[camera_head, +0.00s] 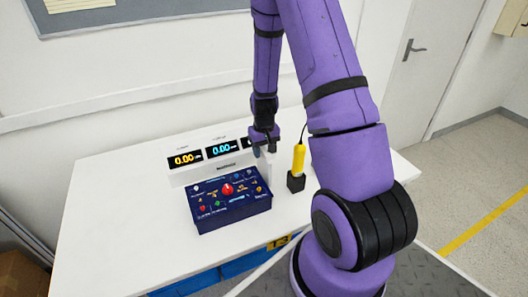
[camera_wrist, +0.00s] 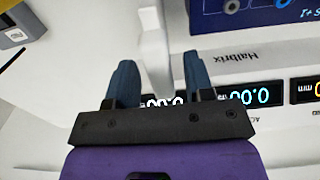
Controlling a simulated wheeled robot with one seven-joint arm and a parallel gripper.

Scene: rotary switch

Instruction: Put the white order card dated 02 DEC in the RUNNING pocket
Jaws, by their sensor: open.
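I see no order card dated 02 DEC and no pocket marked RUNNING in either view. My gripper (camera_head: 265,150) is open at the right end of a white display unit (camera_head: 180,176) on the table. It also shows in the wrist view (camera_wrist: 159,70), with its two blue-grey fingers apart. A white upright bar (camera_wrist: 154,45) appears between the fingers there; I cannot tell whether they touch it. A dark blue panel box (camera_head: 232,213) with a red knob (camera_head: 228,189) and several coloured parts stands in front of the display unit.
A yellow hand tool (camera_head: 298,158) stands in a black holder (camera_head: 296,182) right of the panel. The white table (camera_head: 110,225) is bare at the left. A notice board (camera_head: 140,14) hangs on the wall. Blue bins (camera_head: 243,263) show below the table's front edge.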

